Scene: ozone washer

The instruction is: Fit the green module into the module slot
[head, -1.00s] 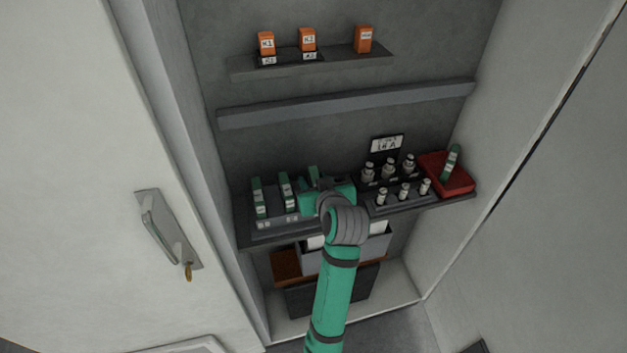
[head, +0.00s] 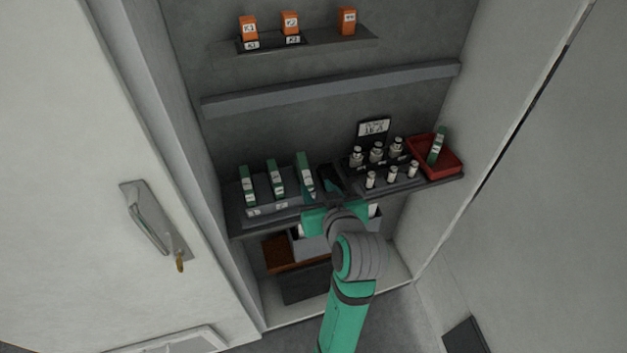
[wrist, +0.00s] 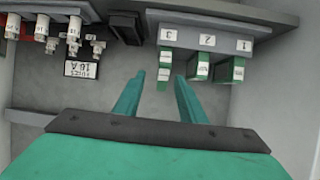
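A green module (head: 305,174) with a white label strip stands upright at the right end of the grey slot rack (head: 281,207). It also shows in the wrist view (wrist: 163,72), at the slot labelled 3. I cannot tell whether it is fully seated. Two similar green modules (head: 246,187) (head: 275,180) stand left of it, at the slots labelled 1 and 2. Another green module (head: 437,146) leans in a red tray (head: 455,167) at the shelf's right. My gripper (wrist: 160,82) is open and empty. Its fingers are spread either side of the slot 3 module in the wrist view, apart from it.
Several small cylindrical fuses (head: 376,153) stand on a dark holder right of my gripper, below a label sign (head: 374,128). An upper shelf (head: 325,41) carries three orange blocks. A grey bar (head: 330,88) crosses the back wall. Cabinet walls close in both sides.

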